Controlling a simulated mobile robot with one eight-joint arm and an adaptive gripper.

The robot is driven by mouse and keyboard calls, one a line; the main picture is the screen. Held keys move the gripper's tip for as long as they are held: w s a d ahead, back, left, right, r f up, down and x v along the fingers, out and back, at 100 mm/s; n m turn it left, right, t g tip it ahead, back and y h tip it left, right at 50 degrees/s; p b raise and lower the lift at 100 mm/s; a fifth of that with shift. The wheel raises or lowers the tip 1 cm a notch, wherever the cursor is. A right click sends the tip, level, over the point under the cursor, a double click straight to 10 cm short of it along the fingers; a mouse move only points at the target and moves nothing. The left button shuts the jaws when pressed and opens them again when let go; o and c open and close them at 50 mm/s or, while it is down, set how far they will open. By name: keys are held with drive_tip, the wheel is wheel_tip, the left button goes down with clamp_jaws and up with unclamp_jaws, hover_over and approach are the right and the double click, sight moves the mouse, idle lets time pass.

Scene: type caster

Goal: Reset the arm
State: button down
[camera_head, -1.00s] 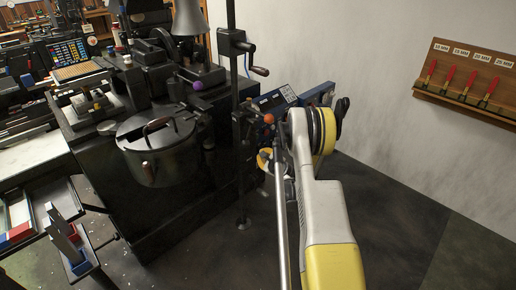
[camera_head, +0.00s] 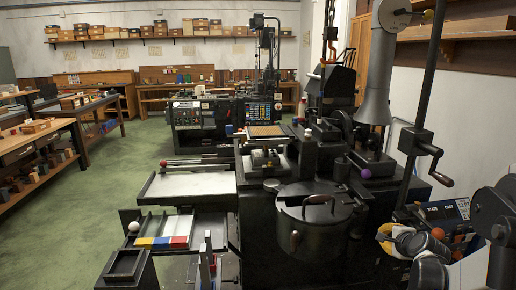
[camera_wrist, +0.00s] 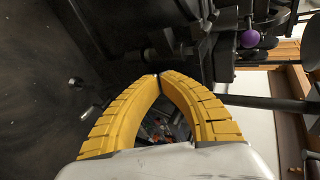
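My arm (camera_head: 490,230) shows at the right edge of the head view, beside the black casting machine (camera_head: 330,240). In the wrist view, the two yellow fingers of my gripper (camera_wrist: 158,76) arch toward each other and meet at the tips. Nothing shows held between the tips. The wrist view looks over dark machine parts, with a purple ball knob (camera_wrist: 249,38) at the upper right. In the head view this knob (camera_head: 365,174) sits on the machine, left of my arm.
A lidded black pot (camera_head: 313,213) stands at the machine's front. A crank handle (camera_head: 440,179) sticks out above my arm. A tray with coloured blocks (camera_head: 161,242) is at lower left. Open green floor (camera_head: 140,150) lies left of the machine.

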drive_tip(key=s+a+r+n+g+y, duration=0.1)
drive_tip(key=s+a+r+n, duration=0.4)
drive_tip(key=s+a, duration=0.3)
drive_tip(key=s+a+r+n+g+y, duration=0.1)
drive_tip(key=s+a+r+n, duration=0.45)
drive_tip(key=a, duration=0.45)
drive_tip(key=s+a+n+g, duration=0.1)
drive_tip(key=s+a+n, duration=0.1)
drive_tip(key=s, duration=0.4)
drive_tip(key=s+a+n, duration=0.2)
drive_tip(key=s+n, duration=0.2)
drive_tip(key=s, duration=0.3)
drive_tip(key=s+a+f+n+g, duration=0.1)
drive_tip(key=s+a+n, duration=0.2)
drive_tip(key=s, duration=0.3)
drive_tip(key=shift+s+g+h, duration=0.3)
drive_tip(key=shift+h, duration=0.1)
